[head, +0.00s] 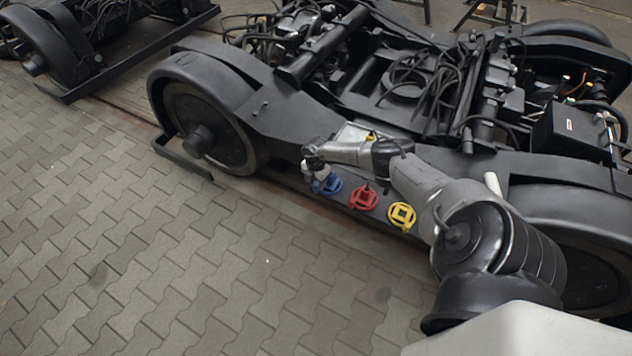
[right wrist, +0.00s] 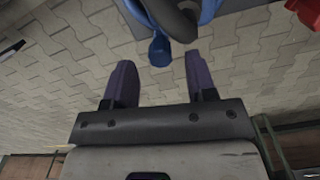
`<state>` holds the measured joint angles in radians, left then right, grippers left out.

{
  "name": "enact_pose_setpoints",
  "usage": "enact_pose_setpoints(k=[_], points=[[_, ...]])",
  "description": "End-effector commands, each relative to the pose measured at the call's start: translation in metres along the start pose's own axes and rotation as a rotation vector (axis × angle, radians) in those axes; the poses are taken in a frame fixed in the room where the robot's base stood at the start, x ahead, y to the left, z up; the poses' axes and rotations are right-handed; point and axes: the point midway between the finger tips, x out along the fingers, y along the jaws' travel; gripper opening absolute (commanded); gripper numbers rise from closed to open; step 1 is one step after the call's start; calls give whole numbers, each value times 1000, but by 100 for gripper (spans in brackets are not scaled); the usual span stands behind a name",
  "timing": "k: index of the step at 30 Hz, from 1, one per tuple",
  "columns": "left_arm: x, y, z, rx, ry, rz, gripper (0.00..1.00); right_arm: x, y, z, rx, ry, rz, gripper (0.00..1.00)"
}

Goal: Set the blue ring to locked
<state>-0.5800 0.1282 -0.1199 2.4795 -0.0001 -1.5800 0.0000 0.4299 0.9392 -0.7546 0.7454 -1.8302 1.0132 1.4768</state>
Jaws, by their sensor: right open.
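The blue ring (head: 328,186) is on the side of the dark bogie frame, leftmost in a row of coloured rings. My right gripper (head: 314,170) is beside it in the head view and partly covers it. In the right wrist view, part of the blue ring (right wrist: 209,10) shows at the top edge, with a blue knob (right wrist: 160,50) sticking out towards me. The right gripper (right wrist: 161,80) is open there, its fingers either side of the knob's line but apart from it. No lock marking is readable. My left gripper is out of view.
A red ring (head: 363,198) and a yellow ring (head: 402,216) sit to the right of the blue one. A wheel (head: 205,125) is to the left. The paved floor (head: 190,270) in front is clear.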

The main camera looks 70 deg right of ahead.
Motion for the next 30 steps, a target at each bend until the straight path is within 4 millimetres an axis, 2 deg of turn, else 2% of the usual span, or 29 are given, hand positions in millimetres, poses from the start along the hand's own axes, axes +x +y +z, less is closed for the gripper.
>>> enact_pose_setpoints(k=[1, 3, 9, 15, 21, 30], points=[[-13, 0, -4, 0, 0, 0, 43, -18, 0, 2, 0, -2, 1, 51], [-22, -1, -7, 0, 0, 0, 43, -33, 0, 1, -2, -2, 1, 51], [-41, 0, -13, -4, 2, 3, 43, -70, 0, 1, -1, -1, 1, 51], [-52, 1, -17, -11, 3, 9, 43, -97, 0, 1, 0, -1, 0, 51], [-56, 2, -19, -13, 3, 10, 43, -111, 0, 1, 1, -1, 1, 51], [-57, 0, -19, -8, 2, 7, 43, -114, 0, 0, 1, 0, 1, 51]])
